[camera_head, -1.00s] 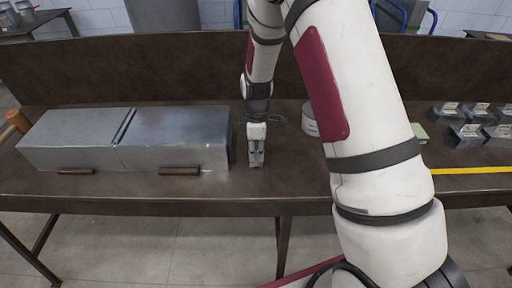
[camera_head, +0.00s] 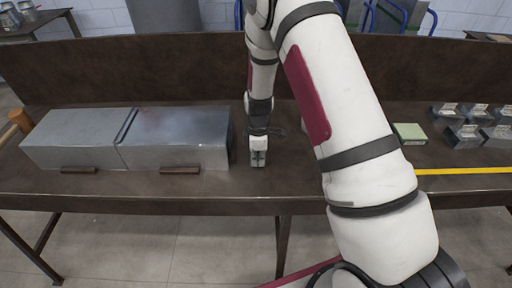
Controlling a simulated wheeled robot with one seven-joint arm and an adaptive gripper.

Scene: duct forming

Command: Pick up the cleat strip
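My gripper (camera_head: 258,158) points down at the bench, just right of the grey sheet-metal duct. Its fingertips are small and close to the bench top; I cannot tell whether they are open or shut. I cannot make out a separate cleat strip; it may be hidden by the gripper or too thin to see. The duct stands in two sections, a left one (camera_head: 72,140) and a right one (camera_head: 178,137), with a raised seam (camera_head: 127,124) between them.
The brown bench (camera_head: 240,195) has a tall back panel (camera_head: 160,70). Two dark bars (camera_head: 180,170) (camera_head: 79,170) lie at the duct's front edge. A mallet (camera_head: 20,121) is at far left. A green pad (camera_head: 409,133), small metal pieces (camera_head: 467,136) and yellow tape (camera_head: 460,171) are at right.

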